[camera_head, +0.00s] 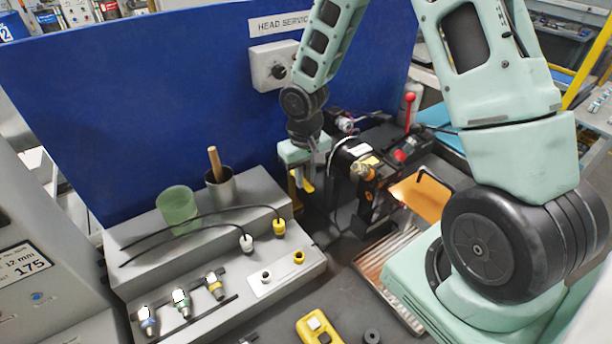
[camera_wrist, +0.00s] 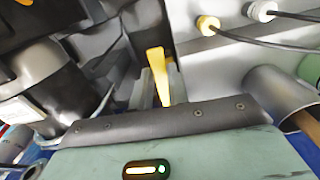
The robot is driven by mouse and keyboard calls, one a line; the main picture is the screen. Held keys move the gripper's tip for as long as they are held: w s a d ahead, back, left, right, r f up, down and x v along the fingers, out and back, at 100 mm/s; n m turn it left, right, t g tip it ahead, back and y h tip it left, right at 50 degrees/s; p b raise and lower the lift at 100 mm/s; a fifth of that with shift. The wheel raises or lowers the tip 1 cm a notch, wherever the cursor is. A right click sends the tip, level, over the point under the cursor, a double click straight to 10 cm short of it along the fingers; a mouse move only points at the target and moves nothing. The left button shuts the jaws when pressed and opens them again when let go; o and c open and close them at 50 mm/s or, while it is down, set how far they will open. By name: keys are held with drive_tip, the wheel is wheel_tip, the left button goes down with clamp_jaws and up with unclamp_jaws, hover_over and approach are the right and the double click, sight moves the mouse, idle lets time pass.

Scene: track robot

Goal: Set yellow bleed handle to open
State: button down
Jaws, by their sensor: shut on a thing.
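My gripper (camera_head: 303,178) points down beside the black machine (camera_head: 366,185) in the middle of the head view. It is shut on a yellow handle (camera_head: 308,187), which shows partly between and below the fingers. In the wrist view the yellow handle (camera_wrist: 156,68) stands out as a long flat bar just past the dark edge of my gripper's palm, with grey fingers beside it. The base of the handle and its pivot are hidden, so I cannot tell its setting.
A grey stepped rack (camera_head: 300,262) stands left, with a green cup (camera_head: 178,208), a metal cup (camera_head: 220,190) and cabled connectors. A blue panel (camera_head: 130,100) with a white knob box (camera_head: 270,66) rises behind. A red-knobbed lever (camera_head: 410,100) stands at the machine's back right. A yellow meter (camera_head: 318,328) lies in front.

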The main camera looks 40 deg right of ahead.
drive_tip(key=w+a+m+b, duration=0.1)
drive_tip(key=m, duration=0.2)
drive_tip(key=a+m+b, duration=0.1)
drive_tip(key=a+m, duration=0.1)
drive_tip(key=m, duration=0.1)
drive_tip(key=w+a+m+b, duration=0.1)
drive_tip(key=a+m+b, duration=0.1)
drive_tip(key=m, duration=0.1)
drive_tip(key=shift+w, duration=0.35)
drive_tip(key=w+m, duration=0.1)
drive_tip(key=m, duration=0.1)
drive_tip(key=a+m+p, duration=0.1)
drive_tip(key=shift+w+r+m, duration=0.15)
drive_tip(key=shift+w+m, duration=0.25)
drive_tip(key=shift+w+a+m+p, duration=0.15)
drive_tip(key=shift+w+m+p, duration=0.35)
drive_tip(key=shift+m, duration=0.45)
drive_tip(key=shift+w+a+m+p, duration=0.1)
drive_tip(key=shift+w+m+p, duration=0.15)
drive_tip(key=shift+w+m, duration=0.55)
drive_tip(key=shift+s, duration=0.15)
drive_tip(key=c, duration=1.3)
unclamp_jaws()
drive_tip(key=shift+c, duration=0.2)
